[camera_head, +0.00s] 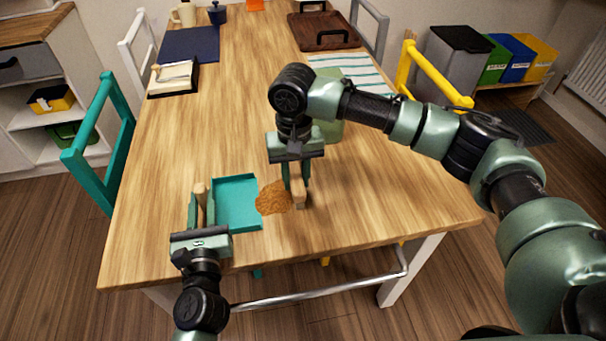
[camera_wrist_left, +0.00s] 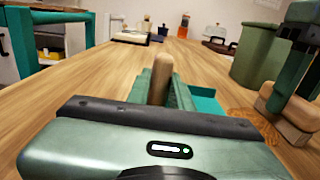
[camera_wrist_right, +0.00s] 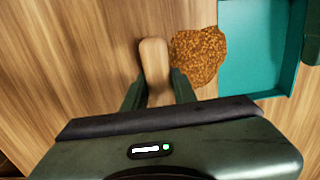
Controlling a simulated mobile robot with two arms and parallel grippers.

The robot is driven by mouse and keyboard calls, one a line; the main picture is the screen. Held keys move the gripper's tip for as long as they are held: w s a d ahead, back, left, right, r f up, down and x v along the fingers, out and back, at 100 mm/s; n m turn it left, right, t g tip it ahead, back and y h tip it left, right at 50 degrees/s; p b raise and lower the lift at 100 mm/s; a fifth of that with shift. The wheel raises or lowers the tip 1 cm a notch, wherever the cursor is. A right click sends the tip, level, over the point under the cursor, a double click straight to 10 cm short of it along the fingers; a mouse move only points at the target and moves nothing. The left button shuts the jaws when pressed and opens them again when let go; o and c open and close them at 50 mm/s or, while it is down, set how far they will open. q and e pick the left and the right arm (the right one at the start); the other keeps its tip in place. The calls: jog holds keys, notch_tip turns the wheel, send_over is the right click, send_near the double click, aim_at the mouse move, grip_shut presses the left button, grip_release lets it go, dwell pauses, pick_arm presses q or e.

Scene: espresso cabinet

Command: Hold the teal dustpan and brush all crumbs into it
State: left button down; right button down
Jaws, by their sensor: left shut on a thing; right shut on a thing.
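The teal dustpan (camera_head: 238,200) lies on the wooden table near its front edge, open side to the right. My left gripper (camera_head: 200,197) is shut on its wooden handle (camera_head: 200,190) at the left. A pile of brown crumbs (camera_head: 272,198) lies on the table just right of the pan's open edge; it also shows in the right wrist view (camera_wrist_right: 199,55). My right gripper (camera_head: 296,180) is shut on the wooden-backed brush (camera_head: 299,192), which stands at the right side of the pile. The brush's bristles are hard to make out. The pan's visible floor (camera_wrist_right: 250,45) looks bare.
A green canister (camera_head: 330,128) stands behind my right gripper. The table right of the brush is clear.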

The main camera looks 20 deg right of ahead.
jog(key=shift+s+a, duration=0.15)
jog(key=shift+a, duration=5.4)
jog(key=shift+d+r, duration=0.1)
jog(key=shift+r, duration=2.7)
pick_arm(q)
jog(key=c, duration=1.2)
grip_release()
jog(key=shift+o, duration=0.2)
